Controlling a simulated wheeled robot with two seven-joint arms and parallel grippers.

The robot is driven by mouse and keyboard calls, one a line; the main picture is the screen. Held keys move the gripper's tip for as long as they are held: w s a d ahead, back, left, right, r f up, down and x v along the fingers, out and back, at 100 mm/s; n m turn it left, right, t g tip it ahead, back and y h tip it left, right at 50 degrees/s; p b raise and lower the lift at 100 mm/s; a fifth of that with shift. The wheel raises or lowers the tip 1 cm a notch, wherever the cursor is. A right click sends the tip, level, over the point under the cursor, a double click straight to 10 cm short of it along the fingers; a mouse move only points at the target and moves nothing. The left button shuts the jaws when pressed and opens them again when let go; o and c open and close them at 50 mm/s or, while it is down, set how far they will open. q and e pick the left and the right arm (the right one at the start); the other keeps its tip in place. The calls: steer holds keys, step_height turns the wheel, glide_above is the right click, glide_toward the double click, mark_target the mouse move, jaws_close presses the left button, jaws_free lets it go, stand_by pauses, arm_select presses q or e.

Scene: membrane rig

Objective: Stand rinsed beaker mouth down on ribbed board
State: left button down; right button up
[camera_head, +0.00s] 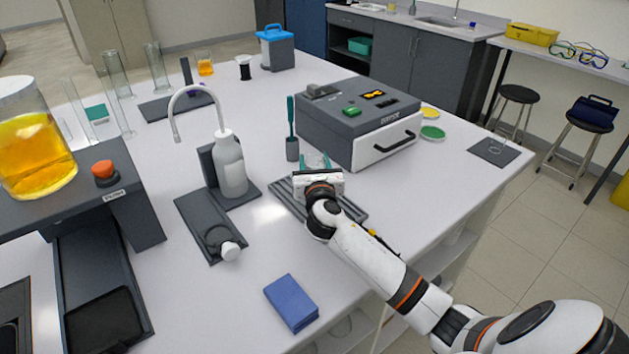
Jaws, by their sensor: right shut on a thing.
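The ribbed board (286,197) is a dark grey grooved plate lying flat on the white bench, partly covered by my right arm. My right gripper (318,168) is over the board, seen from behind, and shut on the beaker. The beaker (316,160) is clear glass with a greenish tint; only a small part shows beyond the gripper. Its lower part is hidden, so I cannot tell which way its mouth faces or whether it touches the board. My left gripper is not in view.
A grey boxy instrument (350,122) stands just behind the board. A brush in a dark holder (292,148) is close by. A white wash bottle (230,165) with a curved spout stands to the left. A blue folded cloth (291,302) lies in front, with clear bench around it.

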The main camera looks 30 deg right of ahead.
steer(key=shift+f, duration=0.5)
steer(key=f, duration=0.2)
steer(key=shift+w+d+f+b, duration=0.2)
steer(key=shift+f+b, duration=0.1)
steer(key=shift+f, duration=0.1)
steer(key=shift+a+f, duration=0.1)
steer(key=shift+f, duration=0.65)
steer(key=o, duration=1)
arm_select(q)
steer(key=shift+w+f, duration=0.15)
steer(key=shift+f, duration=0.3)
